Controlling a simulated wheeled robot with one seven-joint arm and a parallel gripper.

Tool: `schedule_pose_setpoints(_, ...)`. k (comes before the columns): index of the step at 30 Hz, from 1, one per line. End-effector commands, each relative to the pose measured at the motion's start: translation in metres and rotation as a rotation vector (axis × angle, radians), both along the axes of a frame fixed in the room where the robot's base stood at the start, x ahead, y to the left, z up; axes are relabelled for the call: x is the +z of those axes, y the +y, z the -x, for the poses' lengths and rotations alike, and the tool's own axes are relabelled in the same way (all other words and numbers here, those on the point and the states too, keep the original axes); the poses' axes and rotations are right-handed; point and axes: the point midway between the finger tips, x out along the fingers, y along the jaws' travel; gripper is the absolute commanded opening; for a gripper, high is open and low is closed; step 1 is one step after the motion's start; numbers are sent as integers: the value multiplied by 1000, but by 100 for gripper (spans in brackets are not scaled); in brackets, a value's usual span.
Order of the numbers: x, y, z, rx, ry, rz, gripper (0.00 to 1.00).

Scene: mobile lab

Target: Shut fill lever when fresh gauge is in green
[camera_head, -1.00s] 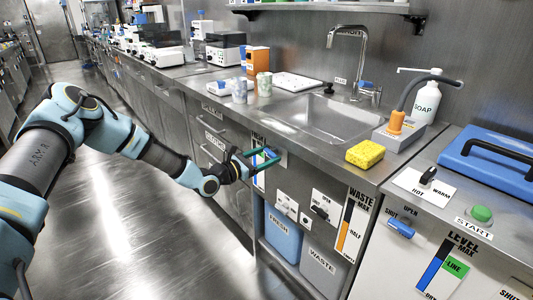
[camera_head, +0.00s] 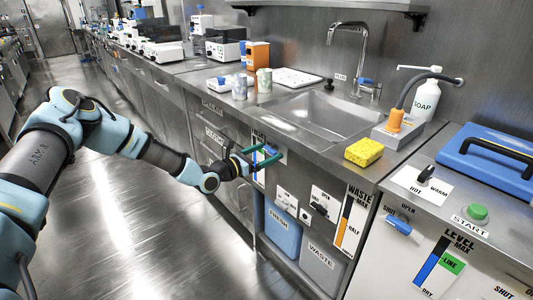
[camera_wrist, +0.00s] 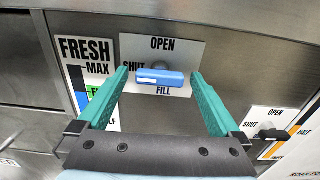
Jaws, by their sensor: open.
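The fill lever (camera_wrist: 160,77) is a blue handle lying crosswise on a pale plate marked OPEN, SHUT and FILL. My gripper (camera_wrist: 159,74) is open, with one green finger on each side of the lever, which sits between the fingertips. Contact cannot be told. The fresh gauge (camera_wrist: 100,46) is left of the plate, partly hidden by my left finger. Its blue column (camera_wrist: 82,100) has black above it, and its top looks about level with the green patch (camera_wrist: 96,90). In the head view my gripper (camera_head: 268,157) is at the counter front and covers much of the lever.
A second lever with a black handle (camera_wrist: 274,134) is at lower right in the wrist view. The sink (camera_head: 325,118) and yellow sponge (camera_head: 364,152) are on the counter above. A blue FRESH tank (camera_head: 283,232) and grey WASTE tank (camera_head: 322,268) stand below. The floor left is clear.

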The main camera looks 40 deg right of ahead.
Motion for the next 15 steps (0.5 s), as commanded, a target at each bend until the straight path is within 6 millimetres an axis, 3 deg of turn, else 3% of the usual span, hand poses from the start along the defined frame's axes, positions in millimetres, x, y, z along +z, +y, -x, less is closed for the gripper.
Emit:
schedule_pose_setpoints(5,0,14,-2,1,-1,-1,100)
schedule_pose_setpoints(15,-1,80,-6,2,1,-1,100)
